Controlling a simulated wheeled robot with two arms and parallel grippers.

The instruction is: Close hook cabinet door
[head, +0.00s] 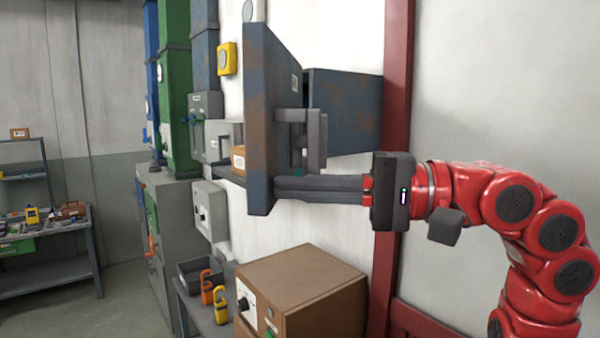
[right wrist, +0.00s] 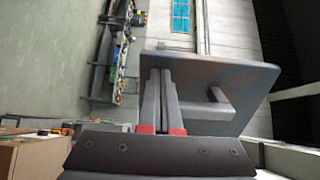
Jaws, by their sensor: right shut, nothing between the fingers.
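The blue-grey, rust-marked cabinet door (head: 258,120) stands out edge-on from the wall in the head view, angled away from the matching cabinet body (head: 345,108) at its right. A grey bar handle (head: 319,140) sits on the door face toward my right arm. My right gripper (head: 277,188) is shut and empty, its fingertips at the lower part of that face, below the handle. In the right wrist view, the closed fingers (right wrist: 162,75) point at the door panel (right wrist: 235,75) beside the handle (right wrist: 212,107). Contact appears likely but is not certain. My left gripper is out of view.
A brown box-shaped unit (head: 305,285) with a dial stands below the arm. Orange (head: 207,287) and yellow (head: 221,306) padlocks stand beside it, near a dark bin (head: 203,270). A red post (head: 396,80) runs up the wall behind the gripper. Open floor lies at left.

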